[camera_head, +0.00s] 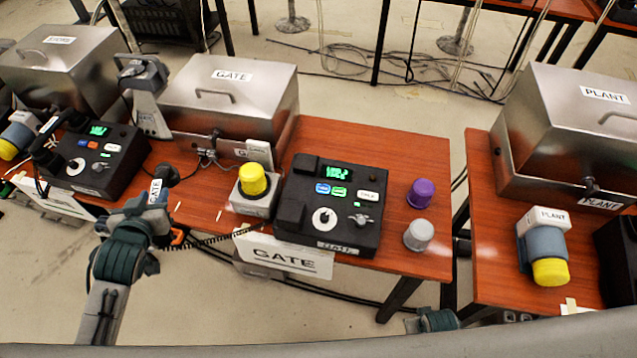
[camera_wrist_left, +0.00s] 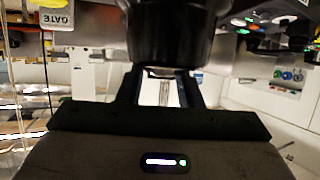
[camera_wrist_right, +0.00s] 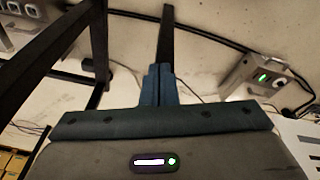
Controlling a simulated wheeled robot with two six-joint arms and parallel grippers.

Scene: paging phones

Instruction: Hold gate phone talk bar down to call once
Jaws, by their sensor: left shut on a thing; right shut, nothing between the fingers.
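The gate phone (camera_head: 330,205), a black box with a lit green display, blue and green buttons and a white knob, sits on the middle table. Its black handset with a GATE label (camera_head: 157,190) is off the base, in my left gripper (camera_head: 148,207), which is shut on it left of the phone. The handset's dark body (camera_wrist_left: 168,38) fills the top of the left wrist view. A coiled cord runs from it toward the phone. I cannot make out the talk bar. My right gripper (camera_wrist_right: 160,88) is shut and empty, low beyond the table's front edge.
A yellow-topped unit (camera_head: 253,182) stands left of the phone; purple (camera_head: 421,193) and grey (camera_head: 419,235) knobs stand to its right. A metal GATE box (camera_head: 225,95) is behind. Another phone (camera_head: 95,155) is at left, a PLANT box (camera_head: 570,130) at right. A gap separates the tables.

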